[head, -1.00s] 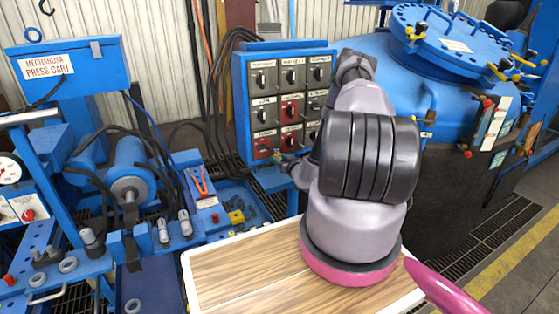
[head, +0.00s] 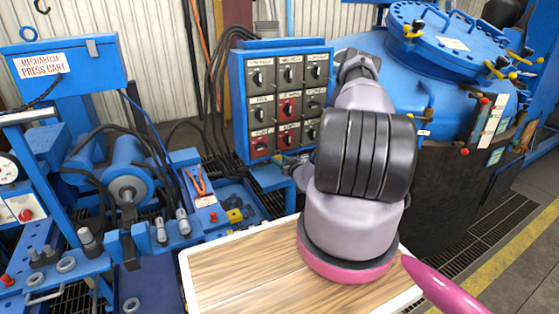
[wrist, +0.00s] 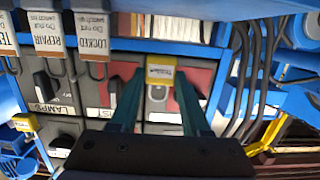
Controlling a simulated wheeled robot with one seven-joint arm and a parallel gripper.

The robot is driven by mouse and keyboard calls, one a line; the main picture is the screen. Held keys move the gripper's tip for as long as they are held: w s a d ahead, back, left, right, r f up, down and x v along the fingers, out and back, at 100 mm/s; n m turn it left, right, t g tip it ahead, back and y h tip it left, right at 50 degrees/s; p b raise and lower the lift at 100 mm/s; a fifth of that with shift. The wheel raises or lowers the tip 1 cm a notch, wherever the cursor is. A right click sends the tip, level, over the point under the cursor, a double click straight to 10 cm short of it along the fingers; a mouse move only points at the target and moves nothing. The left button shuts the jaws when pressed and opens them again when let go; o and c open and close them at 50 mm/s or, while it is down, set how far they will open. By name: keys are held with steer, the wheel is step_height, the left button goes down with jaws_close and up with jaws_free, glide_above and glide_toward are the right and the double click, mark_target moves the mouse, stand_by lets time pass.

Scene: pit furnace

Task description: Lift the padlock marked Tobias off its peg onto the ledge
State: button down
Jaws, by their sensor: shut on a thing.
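A padlock with a yellow labelled body (wrist: 160,73) is between my fingertips in the wrist view, in front of a red and grey switch panel. The writing on it is too small to read surely. My gripper (wrist: 160,86) has two teal fingers, one on each side of the padlock, and is shut on it. I cannot tell whether the padlock still touches a peg. I cannot make out the ledge with certainty.
Tags hang on hooks at upper left, one reading LOCKED (wrist: 92,36) and one REPAIR (wrist: 47,36). Another yellow-labelled thing (wrist: 26,122) is at lower left. The switch cabinet (head: 285,100) stands between the press cart (head: 62,70) and the blue furnace (head: 440,85).

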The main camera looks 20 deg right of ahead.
mark_target(279, 160)
steer(key=shift+s, duration=1.4)
steer(key=shift+s, duration=0.15)
